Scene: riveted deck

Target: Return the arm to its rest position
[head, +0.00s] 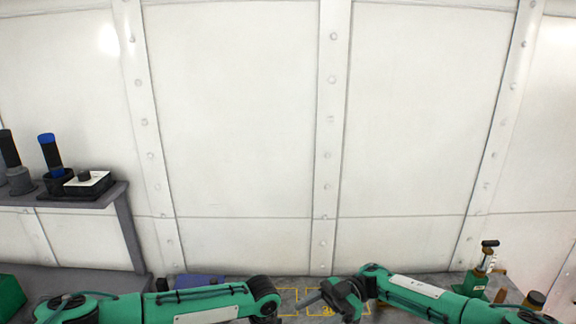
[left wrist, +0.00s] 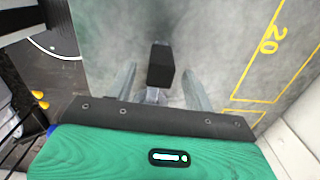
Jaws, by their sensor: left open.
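My left arm (head: 200,303) comes in low from the left in the head view, its end link bent down at the frame's lower edge. My left gripper (left wrist: 160,88) shows in the left wrist view with its two grey fingers apart. A small black block on a grey stem (left wrist: 160,66) appears between the fingers; I cannot tell whether it is part of the gripper or a separate thing. My right arm (head: 415,293) comes in low from the right. Its end, with my right gripper (head: 335,297), is over the grey deck; its finger state is unclear.
Yellow outlined markings (left wrist: 262,68) lie on the grey surface. A dark shelf (head: 110,198) at the left holds a blue-topped cylinder (head: 50,150) and a white-topped box with a knob (head: 88,182). A green upright device (head: 478,272) stands at the right. A riveted white wall (head: 240,120) closes the back.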

